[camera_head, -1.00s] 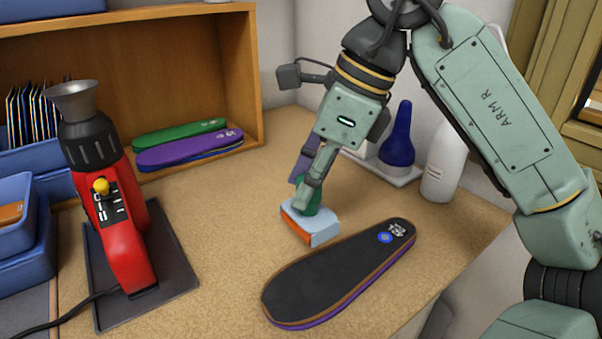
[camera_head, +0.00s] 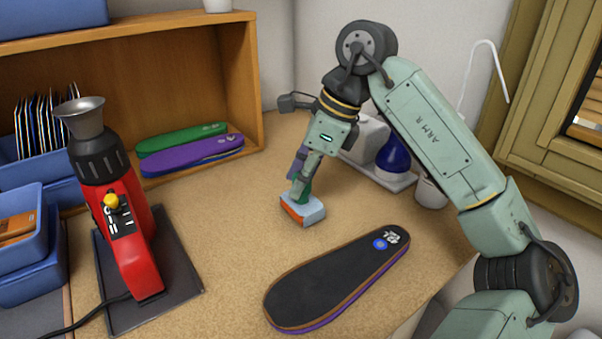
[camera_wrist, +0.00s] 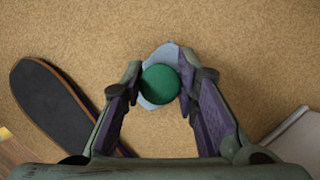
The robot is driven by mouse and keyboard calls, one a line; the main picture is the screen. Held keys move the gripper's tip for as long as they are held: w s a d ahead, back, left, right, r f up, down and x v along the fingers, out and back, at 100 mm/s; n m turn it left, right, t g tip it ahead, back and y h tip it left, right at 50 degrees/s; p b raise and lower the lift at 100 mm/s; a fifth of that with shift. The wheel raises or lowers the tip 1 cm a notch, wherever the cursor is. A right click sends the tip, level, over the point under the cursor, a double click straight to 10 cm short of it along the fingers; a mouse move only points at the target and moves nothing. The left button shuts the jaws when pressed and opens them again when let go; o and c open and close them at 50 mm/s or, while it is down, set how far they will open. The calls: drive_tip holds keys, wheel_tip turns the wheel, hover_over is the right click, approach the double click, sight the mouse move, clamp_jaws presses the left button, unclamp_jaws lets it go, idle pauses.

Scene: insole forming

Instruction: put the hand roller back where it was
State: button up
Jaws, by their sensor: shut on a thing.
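My gripper (camera_head: 303,183) points down and is shut on the knob. In the wrist view, the green knob (camera_wrist: 160,84) sits between the two fingertips, with the pale block (camera_wrist: 164,53) beneath it. The block is upright, at or just above the bench top; I cannot tell whether it touches. A dark insole (camera_head: 340,280) with a brown and purple edge lies in front of the roller, apart from it.
A red machine with a funnel (camera_head: 125,220) stands at left on a dark plate (camera_head: 185,275). A shelf (camera_head: 252,75) with insoles is behind. A blue bottle (camera_head: 393,158) and a white tray (camera_head: 400,184) are right of my gripper. Bench around the roller is clear.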

drive_tip(key=shift+s+f+b, duration=0.1)
drive_tip(key=shift+f+b, duration=0.5)
drive_tip(key=shift+f, duration=0.05)
clamp_jaws()
drive_tip(key=o, duration=0.7)
unclamp_jaws()
drive_tip(key=shift+c, duration=0.2)
drive_tip(key=shift+o, duration=1.3)
drive_tip(key=shift+f, duration=0.1)
drive_tip(key=shift+o, duration=1)
drive_tip(key=shift+r, duration=0.2)
drive_tip(key=shift+r+p, duration=0.3)
drive_tip(key=shift+p, duration=0.05)
drive_tip(key=v, duration=1.2)
drive_tip(key=shift+r, duration=0.3)
